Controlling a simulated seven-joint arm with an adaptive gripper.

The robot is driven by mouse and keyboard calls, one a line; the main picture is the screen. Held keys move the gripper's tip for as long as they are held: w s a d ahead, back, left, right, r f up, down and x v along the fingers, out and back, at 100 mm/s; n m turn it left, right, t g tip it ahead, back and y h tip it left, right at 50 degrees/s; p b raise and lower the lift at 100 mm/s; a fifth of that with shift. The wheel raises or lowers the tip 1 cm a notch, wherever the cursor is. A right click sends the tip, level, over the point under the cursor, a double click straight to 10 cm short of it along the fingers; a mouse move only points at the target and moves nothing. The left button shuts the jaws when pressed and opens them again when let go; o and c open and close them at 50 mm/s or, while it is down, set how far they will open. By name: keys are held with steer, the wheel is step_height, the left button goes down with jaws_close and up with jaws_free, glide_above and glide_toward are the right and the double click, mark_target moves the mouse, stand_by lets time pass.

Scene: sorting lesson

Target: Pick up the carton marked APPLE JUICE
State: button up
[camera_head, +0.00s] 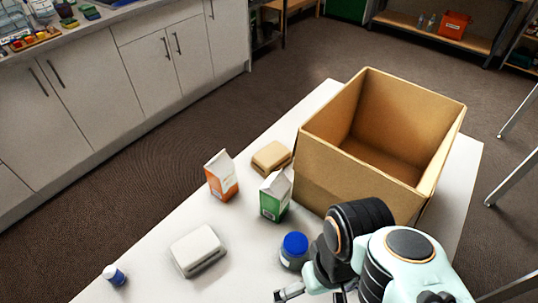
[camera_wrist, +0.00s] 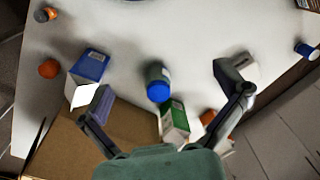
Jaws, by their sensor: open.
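Two gable-topped cartons stand on the table in the head view, a green and white one (camera_head: 275,197) and an orange and white one (camera_head: 221,176). Their lettering is too small to read, so I cannot tell which is marked APPLE JUICE. In the wrist view, the green carton (camera_wrist: 174,122) and part of the orange one (camera_wrist: 208,118) lie below the jar, toward my gripper's base. My gripper (camera_wrist: 164,78) is open, its fingers spread wide, with nothing seen held. In the head view it is at the bottom edge, partly cut off, nearer than the cartons.
A blue-lidded jar (camera_head: 294,250) stands between my gripper and the green carton. A large open cardboard box (camera_head: 335,178) is close on the right. A tan block (camera_head: 271,157), a white block (camera_head: 198,250) and a small blue-capped bottle (camera_head: 114,274) are also on the table (camera_head: 150,272).

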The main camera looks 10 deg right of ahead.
steer(key=w+r+n, duration=0.1)
steer(key=w+n, duration=0.3)
steer(key=w, duration=0.9)
steer(key=n, duration=0.5)
glide_toward(276, 176)
steer(key=shift+h, duration=0.4)
steer(key=f, duration=0.5)
steer(key=shift+s+a+f, duration=0.2)
steer(key=shift+s+a, duration=0.1)
steer(key=shift+s, duration=0.1)
steer(key=shift+w+f, duration=0.25)
steer(key=shift+f, duration=0.05)
steer(key=shift+w+f, duration=0.1)
steer(key=shift+f, duration=0.25)
step_height(276, 176, down, 6)
steer(key=shift+f, duration=0.1)
steer(key=c, duration=1)
steer(key=shift+o, duration=0.2)
